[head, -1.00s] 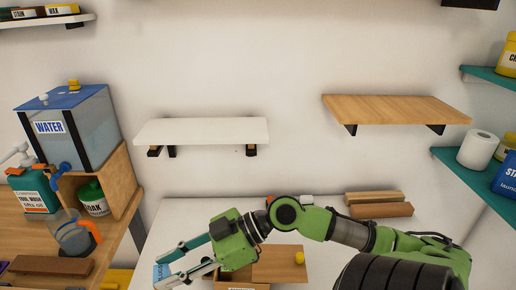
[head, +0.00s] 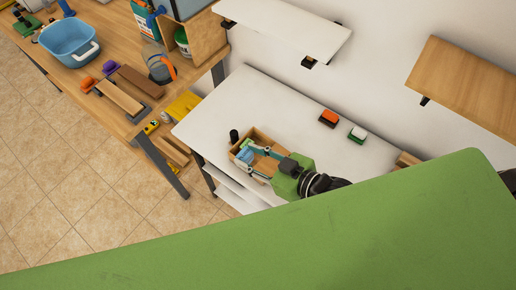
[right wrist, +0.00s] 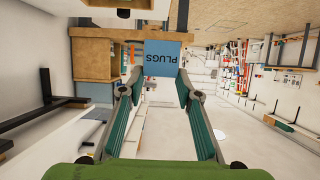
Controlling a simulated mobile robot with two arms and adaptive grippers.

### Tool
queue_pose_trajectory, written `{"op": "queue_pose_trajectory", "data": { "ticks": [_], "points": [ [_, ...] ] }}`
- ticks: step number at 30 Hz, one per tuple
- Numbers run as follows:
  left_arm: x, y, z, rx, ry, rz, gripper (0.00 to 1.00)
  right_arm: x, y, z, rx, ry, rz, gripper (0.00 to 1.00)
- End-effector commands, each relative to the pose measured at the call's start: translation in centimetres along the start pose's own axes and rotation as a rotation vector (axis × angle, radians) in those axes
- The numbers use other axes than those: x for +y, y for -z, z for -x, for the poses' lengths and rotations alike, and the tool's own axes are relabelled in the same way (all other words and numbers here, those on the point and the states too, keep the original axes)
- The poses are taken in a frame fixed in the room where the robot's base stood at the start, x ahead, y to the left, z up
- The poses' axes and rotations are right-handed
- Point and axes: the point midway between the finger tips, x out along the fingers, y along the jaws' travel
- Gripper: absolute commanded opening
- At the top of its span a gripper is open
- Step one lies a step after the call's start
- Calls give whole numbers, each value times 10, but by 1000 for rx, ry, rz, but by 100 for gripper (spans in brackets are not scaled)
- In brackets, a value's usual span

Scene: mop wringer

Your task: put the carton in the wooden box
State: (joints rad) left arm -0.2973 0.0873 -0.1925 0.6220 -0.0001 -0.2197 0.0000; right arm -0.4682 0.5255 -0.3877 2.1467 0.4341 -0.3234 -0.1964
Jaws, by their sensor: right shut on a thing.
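In the head view the carton (head: 243,156) is partly covered by the fingers. The wooden box (head: 262,136) is an open, light brown box on the white table. My right gripper and the carton overlap the box in the head view. I cannot tell how far the carton is above its floor or whether it touches a wall. My left gripper is out of view.
A dark cylinder (head: 234,136) stands beside the box's far left corner. An orange-topped block (head: 328,118) and a white-topped block (head: 357,133) lie on the white table (head: 275,100). White (head: 290,22) and wooden (head: 465,85) shelves hang above. A workbench with a blue tub (head: 68,45) is left.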

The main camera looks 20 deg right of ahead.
Motion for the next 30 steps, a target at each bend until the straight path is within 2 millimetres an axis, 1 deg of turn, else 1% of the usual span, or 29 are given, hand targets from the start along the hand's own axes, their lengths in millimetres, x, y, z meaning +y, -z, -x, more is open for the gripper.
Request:
{"op": "queue_pose_trajectory", "data": {
  "ticks": [1,3,6,8,10,11,13,17,18,23,24,30],
  "points": [
    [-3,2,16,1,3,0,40,-15,16,0,4,3,-2,10],
    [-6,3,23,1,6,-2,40,-32,25,-2,3,7,1,10],
    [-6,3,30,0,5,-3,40,-50,34,-5,1,13,6,10],
    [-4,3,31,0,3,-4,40,-57,38,-6,0,16,9,10],
    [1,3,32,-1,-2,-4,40,-57,36,-8,-2,17,13,10],
    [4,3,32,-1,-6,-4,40,-54,35,-8,-3,17,15,10],
    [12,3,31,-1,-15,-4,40,-42,29,-10,-5,17,20,10],
    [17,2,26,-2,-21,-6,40,-9,14,-15,-6,14,22,10],
    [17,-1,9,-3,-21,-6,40,0,3,-19,-3,15,22,10],
    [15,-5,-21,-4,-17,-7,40,35,-12,-24,-3,15,21,10],
    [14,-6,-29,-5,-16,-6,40,37,-18,-26,-3,17,17,10],
    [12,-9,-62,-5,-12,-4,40,58,-40,-35,-3,17,17,10]
  ]
}}
